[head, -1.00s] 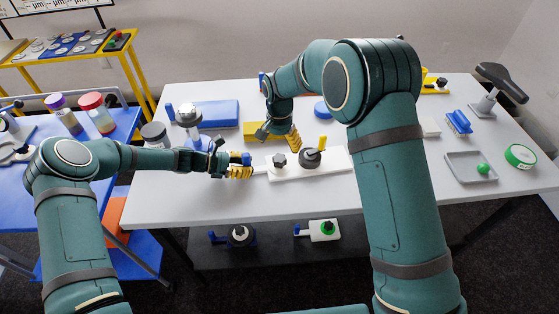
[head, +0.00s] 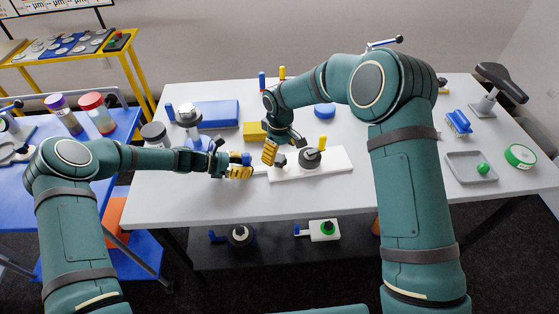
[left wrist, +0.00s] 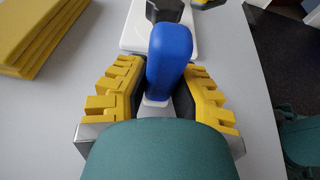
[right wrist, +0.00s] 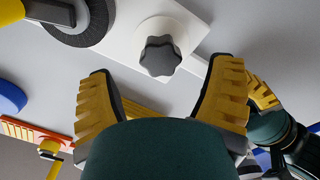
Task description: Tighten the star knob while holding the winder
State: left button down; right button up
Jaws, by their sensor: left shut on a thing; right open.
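The winder is a white plate (head: 330,170) on the table with a dark disc (head: 309,161) and yellow crank handle (head: 322,142). Its dark star knob (right wrist: 160,57) sits near the plate's left end and is partly hidden in the head view (head: 280,161). My left gripper (head: 246,172) is shut on a blue grip (left wrist: 168,55) at the left end of the plate. My right gripper (head: 269,160) is open beside and above the star knob. In the right wrist view, the knob shows between and beyond its spread fingers (right wrist: 161,70), with no contact visible.
A yellow block (head: 253,131) and a blue box (head: 216,114) lie behind the grippers. A blue disc (head: 324,111) lies behind the winder. The table front (head: 230,205) is clear.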

aim_at(279, 158)
jog(key=shift+f, duration=1.95)
jog(key=shift+c, duration=0.3)
jog(key=c, duration=0.9)
jog(key=m, duration=0.4)
